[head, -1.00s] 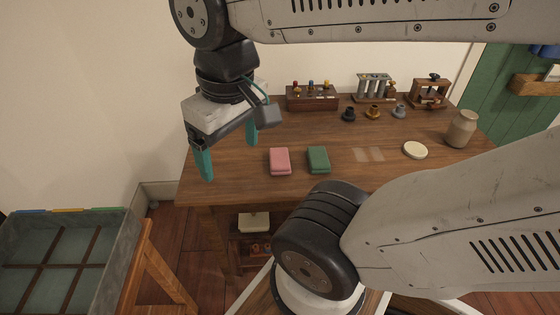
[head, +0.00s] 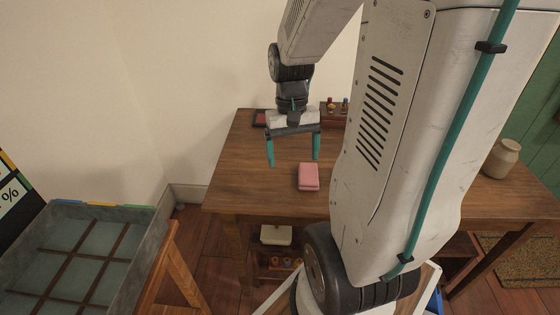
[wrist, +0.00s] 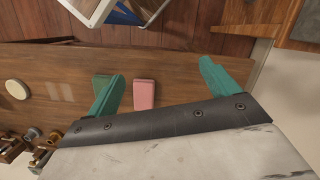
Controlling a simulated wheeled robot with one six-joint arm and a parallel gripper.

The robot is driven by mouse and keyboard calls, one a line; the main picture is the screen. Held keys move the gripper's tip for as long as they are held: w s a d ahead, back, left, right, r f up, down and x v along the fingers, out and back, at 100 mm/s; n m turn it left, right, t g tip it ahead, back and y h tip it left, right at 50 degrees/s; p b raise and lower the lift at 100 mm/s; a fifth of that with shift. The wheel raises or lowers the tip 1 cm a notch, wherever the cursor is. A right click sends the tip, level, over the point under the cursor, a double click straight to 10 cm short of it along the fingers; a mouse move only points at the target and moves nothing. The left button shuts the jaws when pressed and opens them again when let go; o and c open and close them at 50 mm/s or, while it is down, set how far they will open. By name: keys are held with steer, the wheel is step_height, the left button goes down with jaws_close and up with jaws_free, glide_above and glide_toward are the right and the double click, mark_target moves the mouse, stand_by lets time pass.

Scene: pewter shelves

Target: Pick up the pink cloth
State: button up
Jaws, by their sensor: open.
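The folded pink cloth (head: 308,177) lies flat on the wooden table near its front edge in the head view. It also shows in the wrist view (wrist: 144,94), between the two teal fingers and nearer the left one. My gripper (head: 293,163) is open and empty, its fingers pointing down above the table, just left of and a little behind the cloth. In the wrist view my gripper (wrist: 160,85) has its fingers spread wide. A green folded cloth (wrist: 101,84) lies beside the pink one, partly behind the left finger; my arm hides it in the head view.
A grey divided crate (head: 140,240) stands on a wooden stand at left. A jar (head: 501,158) is on the table at right. A rack with colored-top items (head: 335,121) stands at the back.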

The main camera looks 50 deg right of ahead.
mark_target(309, 172)
steer(key=d+f+m, duration=0.1)
steer(key=d+f, duration=0.2)
steer(key=w+d+f+m, duration=0.1)
steer(key=d+f, duration=0.3)
steer(key=w+d+f+m, duration=0.1)
steer(key=d+f, duration=0.2)
steer(key=d, duration=0.1)
steer(key=shift+d+f+t, duration=0.15)
steer(key=shift+f+t, duration=0.1)
steer(key=shift+t, duration=0.05)
steer(key=shift+t+h, duration=0.5)
steer(key=w+d, duration=0.3)
steer(key=shift+f, duration=0.25)
steer(key=f, duration=0.7)
steer(key=shift+w+d+f, duration=0.2)
steer(key=shift+d+f, duration=0.05)
steer(key=shift+f, duration=0.15)
steer(key=c, duration=1.2)
steer(key=shift+o, duration=0.2)
steer(key=shift+r, duration=0.15)
